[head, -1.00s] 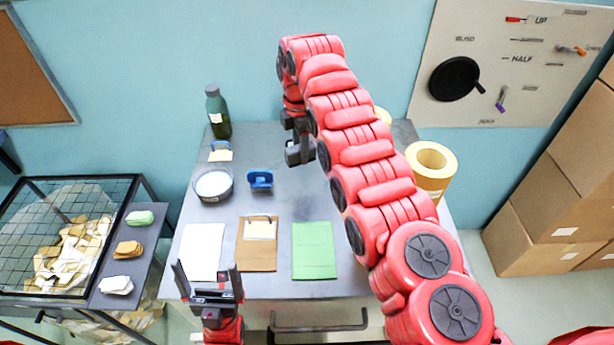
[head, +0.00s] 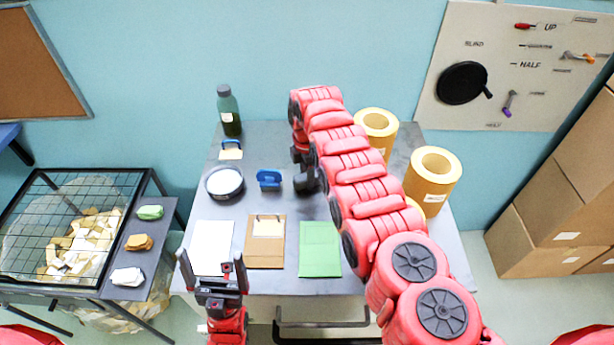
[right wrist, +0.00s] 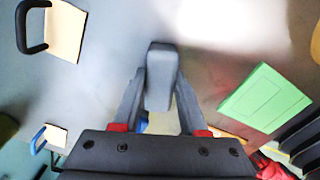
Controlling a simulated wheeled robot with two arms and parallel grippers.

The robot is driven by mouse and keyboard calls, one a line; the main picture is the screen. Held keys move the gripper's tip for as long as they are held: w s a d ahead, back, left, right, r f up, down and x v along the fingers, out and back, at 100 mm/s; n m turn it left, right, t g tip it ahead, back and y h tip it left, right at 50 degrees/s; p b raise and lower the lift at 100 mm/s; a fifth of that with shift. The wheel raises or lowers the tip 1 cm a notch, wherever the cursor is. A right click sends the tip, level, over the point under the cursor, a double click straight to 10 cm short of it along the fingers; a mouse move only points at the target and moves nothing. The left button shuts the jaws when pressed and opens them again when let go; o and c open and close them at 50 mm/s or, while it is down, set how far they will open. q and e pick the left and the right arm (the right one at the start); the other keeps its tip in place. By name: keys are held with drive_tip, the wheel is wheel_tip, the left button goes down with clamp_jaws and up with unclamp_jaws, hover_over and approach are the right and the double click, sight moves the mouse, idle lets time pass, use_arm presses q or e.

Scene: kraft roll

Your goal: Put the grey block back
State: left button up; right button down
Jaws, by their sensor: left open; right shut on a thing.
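The grey block (right wrist: 160,75) is a small oblong piece held between the two fingers of my right gripper (right wrist: 158,95) in the right wrist view. In the head view my right gripper (head: 306,182) is over the middle of the table, just right of a blue-handled item (head: 269,180). The block is hard to make out there against the dark gripper. I cannot tell whether it touches the table. My left gripper (head: 212,262) is open and empty at the table's front left edge, near a white sheet (head: 212,240).
On the grey table (head: 285,145) are a round dish (head: 224,182), a green bottle (head: 229,112), a brown folder (head: 265,254), a green folder (head: 320,250) and yellow rolls (head: 433,178). A wire-topped bin (head: 75,185) stands left; cartons (head: 545,235) stand right.

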drive_tip(key=c, duration=0.9)
unclamp_jaws()
drive_tip(key=shift+f, duration=0.15)
drive_tip(key=o, duration=0.5)
drive_tip(key=shift+c, duration=0.2)
